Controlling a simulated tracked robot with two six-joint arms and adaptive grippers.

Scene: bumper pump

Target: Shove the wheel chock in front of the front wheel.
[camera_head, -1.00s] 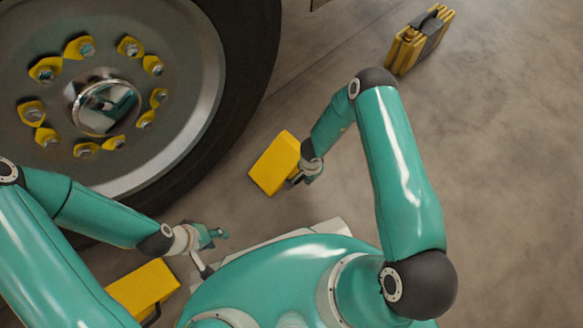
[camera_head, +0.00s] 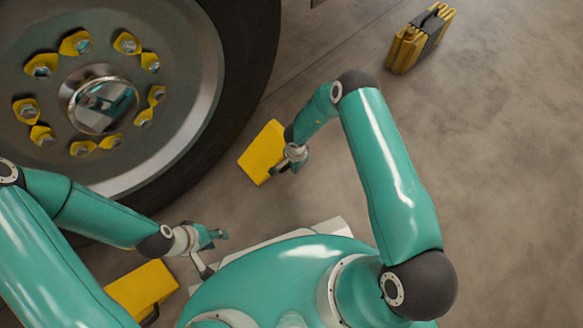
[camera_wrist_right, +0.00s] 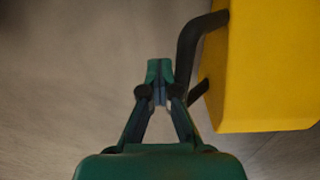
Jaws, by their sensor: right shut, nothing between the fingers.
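The yellow wheel chock (camera_head: 262,150) stands on the floor just right of the big wheel's dark tyre (camera_head: 245,85), with a narrow strip of floor between them. My right gripper (camera_head: 288,167) is at the chock's near right side. In the right wrist view, its fingers (camera_wrist_right: 160,78) are shut with nothing between them, beside the chock's black handle (camera_wrist_right: 186,55); the yellow body (camera_wrist_right: 265,70) is to the right. Whether they touch the handle is unclear. My left gripper (camera_head: 214,236) hangs below the tyre, empty as far as I see; its finger opening is unclear.
A second yellow chock (camera_head: 142,288) lies at the lower left, partly behind my left arm. A yellow and black case (camera_head: 420,40) stands at the upper right. The floor (camera_head: 500,170) on the right is clear.

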